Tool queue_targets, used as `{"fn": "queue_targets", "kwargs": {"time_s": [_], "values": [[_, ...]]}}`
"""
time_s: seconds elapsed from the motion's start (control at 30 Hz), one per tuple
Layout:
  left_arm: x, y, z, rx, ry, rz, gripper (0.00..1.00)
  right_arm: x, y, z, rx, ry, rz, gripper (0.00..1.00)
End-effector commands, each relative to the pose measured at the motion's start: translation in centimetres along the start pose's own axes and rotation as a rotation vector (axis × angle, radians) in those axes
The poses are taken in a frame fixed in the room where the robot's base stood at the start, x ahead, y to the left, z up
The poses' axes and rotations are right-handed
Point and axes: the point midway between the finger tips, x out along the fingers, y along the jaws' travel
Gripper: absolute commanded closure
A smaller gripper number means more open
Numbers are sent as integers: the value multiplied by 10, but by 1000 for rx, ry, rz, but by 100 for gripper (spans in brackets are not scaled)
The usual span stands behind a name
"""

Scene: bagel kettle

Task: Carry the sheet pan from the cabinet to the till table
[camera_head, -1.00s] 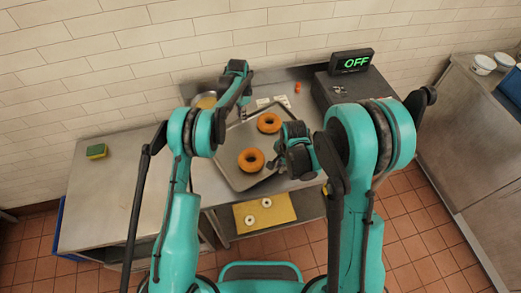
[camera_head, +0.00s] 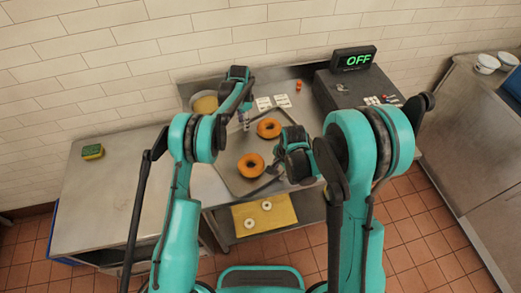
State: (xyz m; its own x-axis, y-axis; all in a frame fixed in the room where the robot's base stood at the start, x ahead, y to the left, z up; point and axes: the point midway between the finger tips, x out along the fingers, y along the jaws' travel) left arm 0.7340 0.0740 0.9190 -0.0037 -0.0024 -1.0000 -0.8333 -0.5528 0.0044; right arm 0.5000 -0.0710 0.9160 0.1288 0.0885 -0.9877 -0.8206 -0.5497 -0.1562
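The grey sheet pan (camera_head: 232,172) lies over the till table (camera_head: 212,196) with two orange-brown bagels on it, one at the back (camera_head: 269,128) and one nearer me (camera_head: 251,166). My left gripper (camera_head: 243,123) points down at the pan's back left rim. My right gripper (camera_head: 271,173) is at the pan's right rim, beside the nearer bagel. Both sets of fingers are small and partly hidden by my arms, so their grip on the rim is unclear. I cannot tell whether the pan rests fully on the table.
Small cards (camera_head: 264,103), an orange item (camera_head: 299,86) and a bowl (camera_head: 205,104) are behind the pan. A bare steel cabinet top (camera_head: 110,200) with a sponge (camera_head: 93,152) lies left. A yellow board (camera_head: 280,212) sits below.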

Motion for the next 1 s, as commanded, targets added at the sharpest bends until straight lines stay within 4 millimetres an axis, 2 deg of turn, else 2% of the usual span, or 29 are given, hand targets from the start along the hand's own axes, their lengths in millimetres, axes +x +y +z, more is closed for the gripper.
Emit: {"fn": "queue_targets", "kwargs": {"time_s": [0.23,0.7,0.83,1.0], "values": [[-9,-2,1,-2,0,-3,68,0,2,0,1,1,3,70],[-101,0,0,-1,0,-1,68,0,3,-1,1,2,4,70],[-115,0,0,0,0,-1,68,0,3,-1,1,2,4,70],[-120,0,0,0,0,-1,68,-8,3,-1,1,2,4,70]]}}
